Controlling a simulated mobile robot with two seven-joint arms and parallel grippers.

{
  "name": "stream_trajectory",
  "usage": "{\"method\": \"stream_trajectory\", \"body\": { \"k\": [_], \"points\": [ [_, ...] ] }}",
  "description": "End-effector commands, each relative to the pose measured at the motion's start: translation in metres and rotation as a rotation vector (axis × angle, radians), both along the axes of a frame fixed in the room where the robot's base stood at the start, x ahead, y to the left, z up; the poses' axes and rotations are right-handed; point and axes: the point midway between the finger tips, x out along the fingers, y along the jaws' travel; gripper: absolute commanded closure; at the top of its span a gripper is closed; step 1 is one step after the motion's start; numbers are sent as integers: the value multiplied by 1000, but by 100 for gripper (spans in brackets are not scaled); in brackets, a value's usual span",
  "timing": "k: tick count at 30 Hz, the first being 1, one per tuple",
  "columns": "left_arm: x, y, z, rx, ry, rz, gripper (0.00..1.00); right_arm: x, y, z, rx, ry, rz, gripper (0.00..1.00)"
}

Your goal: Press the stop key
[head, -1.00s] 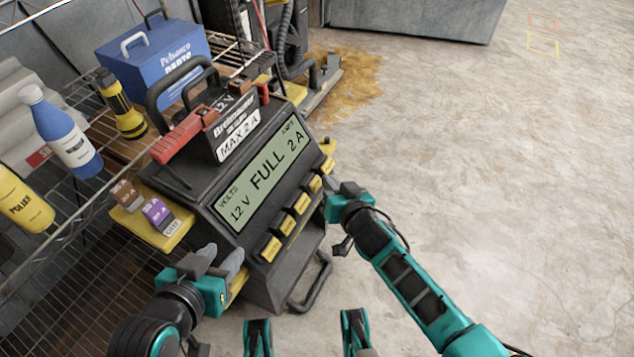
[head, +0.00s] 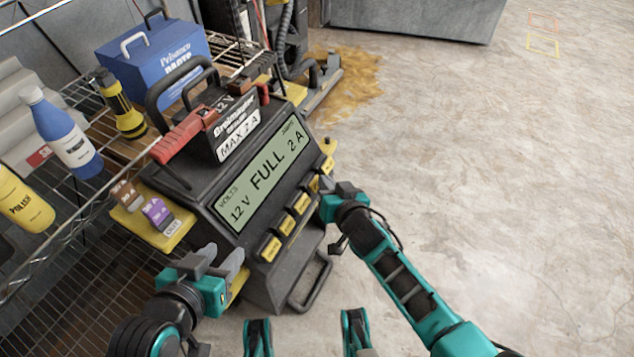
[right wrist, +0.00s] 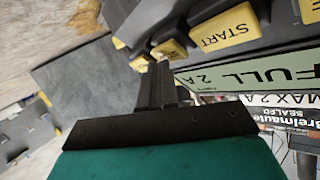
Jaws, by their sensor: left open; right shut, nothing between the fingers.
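In the right wrist view one key reads START (right wrist: 225,28). The key beside it (right wrist: 168,50) shows no readable label, so I cannot confirm which is the stop key. My right gripper (head: 328,187) is shut and empty, its tips close to the right end of the row; contact is unclear. My left gripper (head: 222,262) is open at the charger's lower left.
A yellow side holder (head: 175,235) carries brown and purple fuses. The floor (head: 480,170) to the right is clear.

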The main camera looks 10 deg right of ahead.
Motion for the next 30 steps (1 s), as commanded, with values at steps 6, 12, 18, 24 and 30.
{"method": "stream_trajectory", "body": {
  "k": [6,12,18,24,30],
  "points": [
    [-2,0,-2,0,6,0,57,2,2,-1,1,-1,0,100],
    [-2,0,-2,0,6,1,57,2,5,-3,2,0,0,100],
    [-2,0,-2,1,5,0,57,3,5,-3,1,0,1,100],
    [-1,0,1,0,2,0,57,2,4,-2,1,0,1,100],
    [1,0,13,0,-3,0,57,-2,-2,5,1,1,0,100]
  ]
}}
